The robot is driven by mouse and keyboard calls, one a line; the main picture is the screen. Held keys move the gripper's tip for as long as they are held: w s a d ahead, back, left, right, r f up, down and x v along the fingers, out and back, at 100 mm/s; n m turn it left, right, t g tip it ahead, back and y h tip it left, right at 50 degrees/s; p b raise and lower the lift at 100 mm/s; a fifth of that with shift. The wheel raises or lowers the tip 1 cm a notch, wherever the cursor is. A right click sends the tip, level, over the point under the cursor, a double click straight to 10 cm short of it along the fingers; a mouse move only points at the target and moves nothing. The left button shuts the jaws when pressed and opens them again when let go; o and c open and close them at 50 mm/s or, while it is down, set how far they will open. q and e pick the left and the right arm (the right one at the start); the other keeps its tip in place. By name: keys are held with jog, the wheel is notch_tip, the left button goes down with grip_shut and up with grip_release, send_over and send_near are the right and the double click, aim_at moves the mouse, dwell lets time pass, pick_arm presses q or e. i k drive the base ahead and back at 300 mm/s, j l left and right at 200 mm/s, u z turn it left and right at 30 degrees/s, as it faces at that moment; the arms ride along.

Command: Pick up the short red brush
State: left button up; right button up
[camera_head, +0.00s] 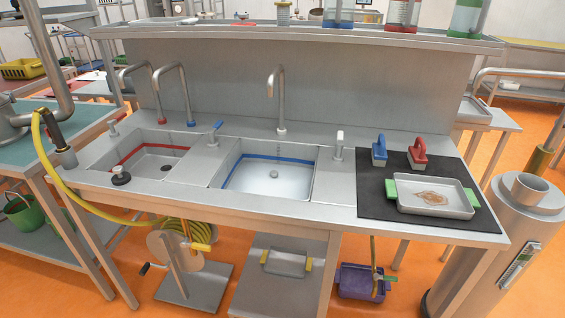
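A short red brush (417,153) with an arched handle stands on the black mat (372,193) at the right end of the steel sink counter. A similar blue brush (379,150) stands just left of it, a small gap apart. Neither of my grippers shows in the head view, and nothing is seen holding the red brush.
A steel tray (403,205) with green handles and a brown stain lies in front of the brushes. Two sinks, one red-lined (130,158) and one blue-lined (258,188), fill the left and middle. A shelf (300,34) overhangs behind. A steel cylinder (490,240) stands at right.

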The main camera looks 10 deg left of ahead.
aim_at(418, 158)
jog(key=i+j+z, duration=0.25)
jog(key=i+j, duration=0.5)
